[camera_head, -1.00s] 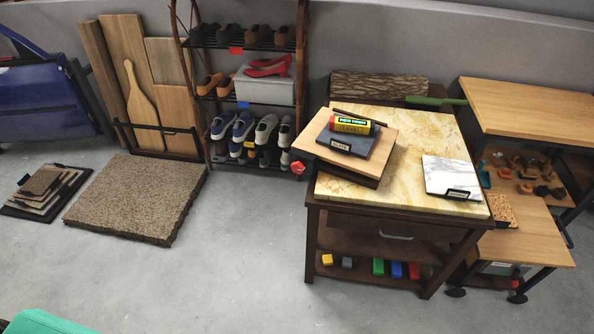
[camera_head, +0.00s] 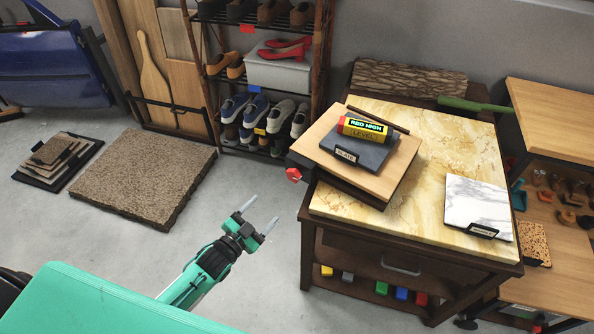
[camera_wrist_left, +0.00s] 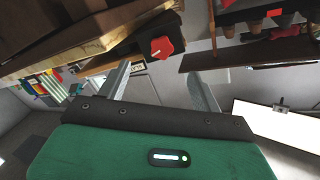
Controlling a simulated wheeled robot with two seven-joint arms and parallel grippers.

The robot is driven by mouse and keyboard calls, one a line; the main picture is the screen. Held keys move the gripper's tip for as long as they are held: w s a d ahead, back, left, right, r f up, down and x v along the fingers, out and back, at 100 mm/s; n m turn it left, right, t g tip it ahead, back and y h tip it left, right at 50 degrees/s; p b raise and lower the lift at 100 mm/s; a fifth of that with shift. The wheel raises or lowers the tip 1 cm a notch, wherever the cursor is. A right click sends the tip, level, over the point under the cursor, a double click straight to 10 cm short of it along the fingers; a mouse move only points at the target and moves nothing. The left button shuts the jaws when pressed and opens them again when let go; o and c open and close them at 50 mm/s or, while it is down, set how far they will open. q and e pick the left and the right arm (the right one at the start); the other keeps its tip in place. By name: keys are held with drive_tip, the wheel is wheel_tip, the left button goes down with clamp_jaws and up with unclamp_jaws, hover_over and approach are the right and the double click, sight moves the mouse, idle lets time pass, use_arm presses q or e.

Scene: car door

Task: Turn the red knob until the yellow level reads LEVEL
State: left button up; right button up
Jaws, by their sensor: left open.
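The red knob (camera_head: 293,174) sticks out at the left side of the tilted wooden board (camera_head: 372,182) on the marble-topped cabinet. The yellow level (camera_head: 364,128) has a red end and lies on a dark slate slab (camera_head: 350,150) on that board. Its dark display reads RED HIGH, and the word LEVEL is printed on its yellow side. My left gripper (camera_head: 262,213) is open and empty, below and left of the knob, apart from it. In the left wrist view the red knob (camera_wrist_left: 162,48) shows beyond and between the two fingers. My right gripper is out of view.
The yellow marble top (camera_head: 440,150) also bears a white marble slab (camera_head: 478,205). A shoe rack (camera_head: 322,60) stands behind, left of the cabinet. A stone slab (camera_head: 145,178) lies on the floor at left. The floor between my left gripper and the cabinet is clear.

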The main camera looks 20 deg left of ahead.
use_arm(q)
drive_tip(key=r, duration=0.1)
approach(292, 177)
drive_tip(key=w, duration=0.1)
drive_tip(key=p+x, duration=0.1)
drive_tip(key=x, duration=0.6)
drive_tip(key=shift+s+d+f, duration=0.1)
drive_tip(key=shift+f, duration=0.05)
drive_tip(key=shift+w+d, duration=0.25)
drive_tip(key=shift+w, duration=0.4)
drive_tip(key=c, duration=1)
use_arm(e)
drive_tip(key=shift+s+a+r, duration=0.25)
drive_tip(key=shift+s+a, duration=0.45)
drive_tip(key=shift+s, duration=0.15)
